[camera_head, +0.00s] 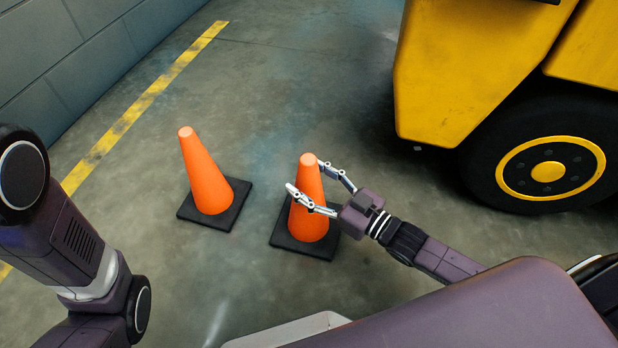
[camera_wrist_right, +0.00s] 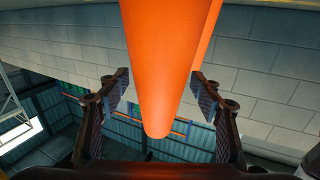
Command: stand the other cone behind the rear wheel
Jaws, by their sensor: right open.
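Two orange cones with black square bases stand upright on the floor. The right cone (camera_head: 309,222) is between the fingers of my right gripper (camera_head: 318,188). That gripper is open, with one finger on each side of the cone's upper part. In the right wrist view the cone (camera_wrist_right: 165,70) fills the gap between the fingers, with space showing on both sides. The left cone (camera_head: 204,178) stands apart from it. A wheel (camera_head: 550,168) with a yellow hub shows under the yellow vehicle (camera_head: 460,70) at the right. My left gripper is out of view; only its arm shows at the left.
A grey block wall (camera_head: 70,60) runs along the upper left, with a yellow floor line (camera_head: 145,102) beside it. The floor (camera_head: 300,80) between the cones and the vehicle is clear.

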